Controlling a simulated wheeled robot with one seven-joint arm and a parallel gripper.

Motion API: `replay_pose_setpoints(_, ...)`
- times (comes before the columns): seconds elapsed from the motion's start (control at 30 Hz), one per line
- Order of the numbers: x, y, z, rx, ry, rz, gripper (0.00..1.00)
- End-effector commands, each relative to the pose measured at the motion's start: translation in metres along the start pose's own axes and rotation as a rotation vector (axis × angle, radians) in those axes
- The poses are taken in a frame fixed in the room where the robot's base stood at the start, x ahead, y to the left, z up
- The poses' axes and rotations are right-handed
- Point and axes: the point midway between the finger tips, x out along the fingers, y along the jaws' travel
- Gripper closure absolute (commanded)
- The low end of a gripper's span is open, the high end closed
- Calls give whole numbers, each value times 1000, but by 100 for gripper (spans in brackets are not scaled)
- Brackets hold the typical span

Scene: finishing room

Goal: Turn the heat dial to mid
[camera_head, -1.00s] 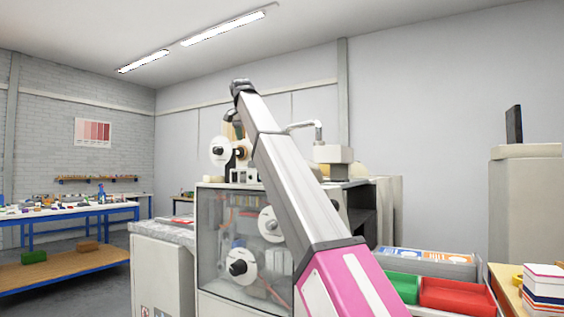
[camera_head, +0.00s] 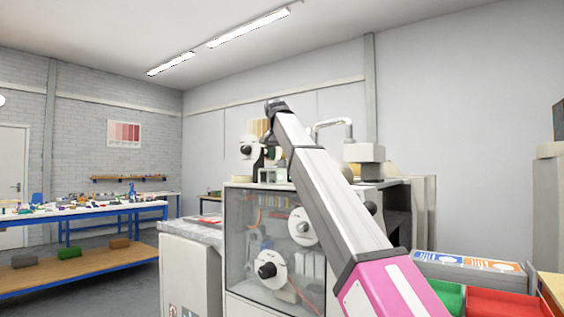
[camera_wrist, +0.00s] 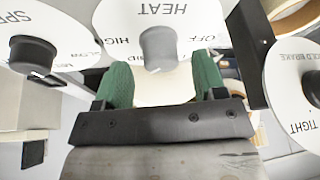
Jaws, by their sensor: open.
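In the wrist view the heat dial is a grey knob (camera_wrist: 158,46) on a round white plate (camera_wrist: 196,14) marked HEAT, with the lettering upside down. HIGH shows left of the knob and OFF to its right. I cannot tell where its pointer stands. My gripper (camera_wrist: 163,72) is open, its two green-padded fingers below the knob in the picture and to either side of it. I cannot tell whether they touch it. In the head view my arm reaches to the machine, and I cannot make out the gripper or the heat dial for certain.
A SPEED dial (camera_wrist: 32,54) lies left of the heat dial and a HOLD BRAKE dial (camera_wrist: 311,87) right, both close to the fingers. The glass-fronted machine (camera_head: 243,238) stands mid-view. A red bin (camera_head: 497,304) and a blue-framed bench (camera_head: 85,215) flank it.

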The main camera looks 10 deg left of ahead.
Motion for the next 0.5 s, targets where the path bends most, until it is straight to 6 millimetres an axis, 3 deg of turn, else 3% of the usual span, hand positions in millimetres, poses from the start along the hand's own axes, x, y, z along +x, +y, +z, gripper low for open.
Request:
replay_pose_setpoints(0.2,21,0,0,0,0,0,36)
replay_pose_setpoints(0.47,22,0,0,0,0,0,36)
replay_pose_setpoints(0.5,22,0,0,0,0,0,49)
